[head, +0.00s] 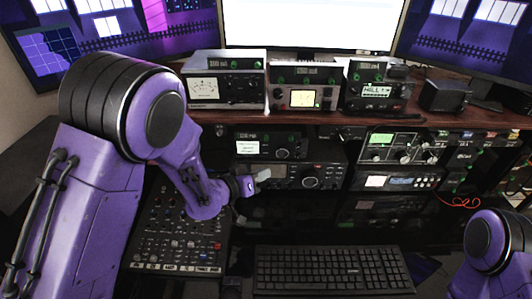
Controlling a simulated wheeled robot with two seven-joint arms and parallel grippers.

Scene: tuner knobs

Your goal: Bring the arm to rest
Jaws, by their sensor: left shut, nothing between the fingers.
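My left arm reaches in from the left, over the mixer panel (177,236). My left gripper (266,174) is small in the view and shut, with nothing visible in it. It is in front of the radio with a large tuning knob (312,181) in the lower row; contact with the radio cannot be told. The forearm and gripper hide part of that radio's left side. At the bottom right only a purple part of my right arm shows; the right gripper is out of view.
A keyboard (332,269) lies at the front, right of the mixer panel. Several radios, including a metered one (205,88), stand on the wooden shelf (432,120). More units fill the lower right, with a red cable (458,202). Monitors (310,25) stand behind.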

